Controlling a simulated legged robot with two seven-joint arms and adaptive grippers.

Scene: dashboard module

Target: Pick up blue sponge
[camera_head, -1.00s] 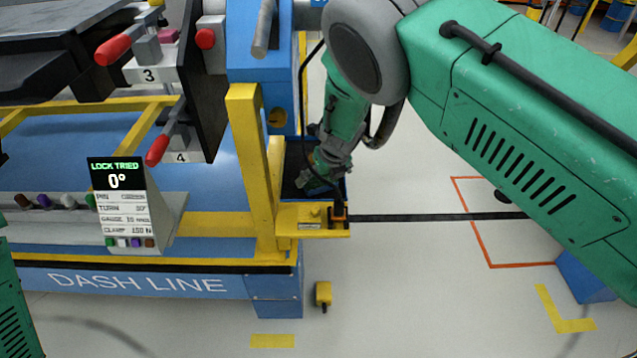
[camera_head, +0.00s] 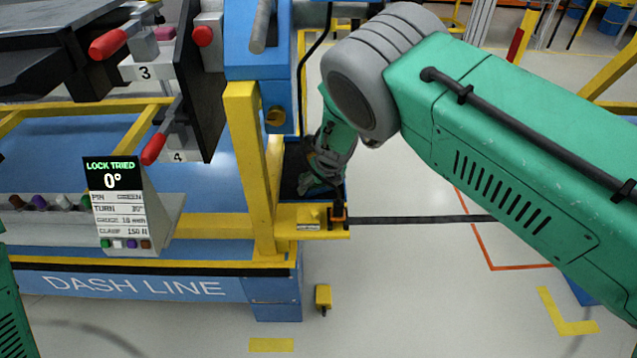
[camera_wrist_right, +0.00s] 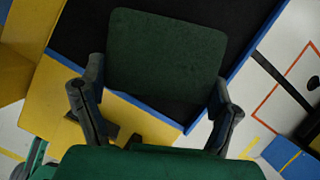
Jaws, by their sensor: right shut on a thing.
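In the right wrist view a dark green, flat, rounded block (camera_wrist_right: 166,52), like a sponge, sits between the two fingers of my right gripper (camera_wrist_right: 158,80). The fingers are shut on its two sides. It looks green, not blue; I make out no blue sponge in either view. Behind the block is a black-floored tray with a blue rim (camera_wrist_right: 238,72). In the head view my right gripper (camera_head: 314,184) points down over this tray (camera_head: 290,160), beside the yellow post; the block is hard to make out there. My left gripper is out of view.
A yellow post (camera_head: 250,170) stands just left of the tray, with a yellow bracket plate (camera_head: 312,230) in front of it. Red-handled clamps (camera_head: 155,148) and a small display (camera_head: 115,190) are further left. Open floor lies to the right.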

